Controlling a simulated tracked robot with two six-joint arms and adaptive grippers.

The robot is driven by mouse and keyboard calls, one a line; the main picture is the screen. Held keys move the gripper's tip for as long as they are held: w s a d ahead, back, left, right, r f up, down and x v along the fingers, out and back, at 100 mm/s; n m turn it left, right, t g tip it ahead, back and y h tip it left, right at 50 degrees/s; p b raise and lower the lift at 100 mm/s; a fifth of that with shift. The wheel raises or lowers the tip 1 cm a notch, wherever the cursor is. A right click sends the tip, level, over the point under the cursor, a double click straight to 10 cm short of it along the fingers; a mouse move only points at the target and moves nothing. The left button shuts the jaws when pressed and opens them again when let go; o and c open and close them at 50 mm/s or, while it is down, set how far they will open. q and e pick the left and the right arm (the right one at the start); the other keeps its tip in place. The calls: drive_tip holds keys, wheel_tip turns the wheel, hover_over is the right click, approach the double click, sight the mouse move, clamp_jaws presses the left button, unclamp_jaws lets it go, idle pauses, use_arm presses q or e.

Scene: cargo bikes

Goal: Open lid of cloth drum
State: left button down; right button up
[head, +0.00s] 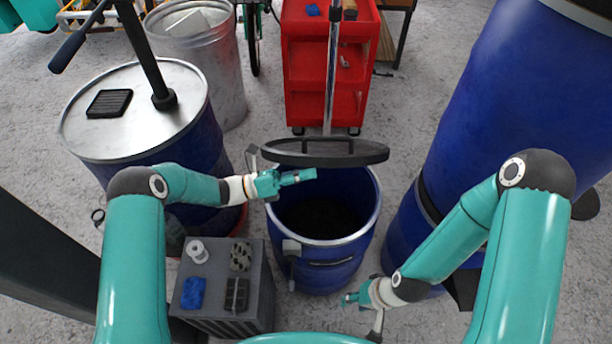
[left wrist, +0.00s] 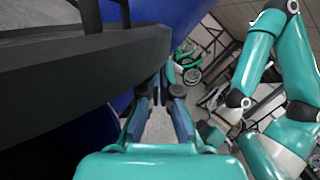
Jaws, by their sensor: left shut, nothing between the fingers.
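The cloth drum (head: 325,275) is blue with a pale metal rim and stands in the middle of the head view. Its dark lid (head: 350,152) is raised at the far side of the rim, seen nearly edge-on, with a handle on it. The drum's dark inside shows. My left gripper (head: 300,177) is shut and empty over the opening, just below the lid's left part; contact cannot be told. In the left wrist view its fingers (left wrist: 168,95) are beside the large dark lid (left wrist: 90,75). My right gripper (head: 350,298) is low, right of the drum's front; its finger opening is unclear.
A grey cabinet (head: 255,305) with small items stands left of the drum. A blue drum with a metal top (head: 160,120) stands behind it. A tall blue barrel (head: 500,110) is at right. A red cart (head: 305,60) stands behind the drum.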

use_arm(q)
drive_tip(key=w+r+n, duration=0.1)
drive_tip(key=w+r, duration=0.1)
drive_tip(key=r, duration=0.1)
drive_tip(key=w+r+n, duration=0.1)
drive_tip(key=w+r, duration=0.2)
drive_tip(key=shift+w+r+n+t+y, duration=0.15)
drive_tip(key=shift+w+n+t+y, duration=0.15)
drive_tip(key=shift+w+n, duration=0.1)
drive_tip(key=w+r+n+b, duration=0.2)
drive_tip(key=w+r, duration=0.3)
drive_tip(key=w, duration=0.3)
drive_tip(key=shift+w+r+n+t+y, duration=0.25)
drive_tip(key=shift+n+t+y, duration=0.05)
drive_tip(key=shift+n, duration=0.6)
drive_tip(key=shift+a, duration=0.15)
